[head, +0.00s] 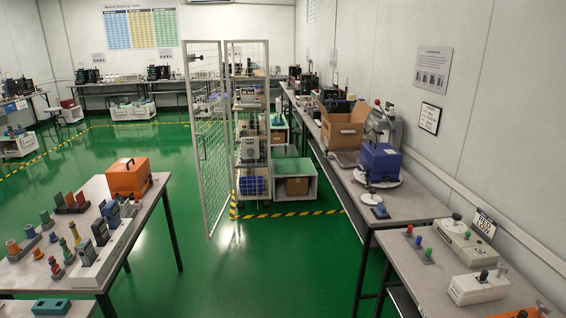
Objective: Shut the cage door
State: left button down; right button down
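The cage door (207,140) is a tall pale-framed wire-mesh panel left of centre. It stands open, angled out from the cage, with its lower end reaching toward me over the green floor. A small dark fitting (195,57) shows near its top. The cage frame (268,120) stands right behind it. Shelves with instruments (250,150) and a blue crate (252,186) show inside or behind the frame; the mesh partly hides them. I cannot tell exactly where the hinges are. Neither of my grippers is in view.
A left table (150,208) holds an orange case (129,178) and several small testers. A long bench (415,208) runs along the right wall with a cardboard box (343,128) and a blue case (380,162). Open green floor (270,265) lies between them; yellow-black tape (290,214) crosses near the cage.

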aim_at(184, 41)
jog(key=i+u, duration=0.2)
jog(key=i, duration=0.35)
jog(key=i+u, duration=0.15)
jog(key=i, duration=0.4)
jog(key=i+l+u, duration=0.2)
jog(key=i, duration=0.35)
jog(key=i+l+u, duration=0.15)
jog(key=i, duration=0.35)
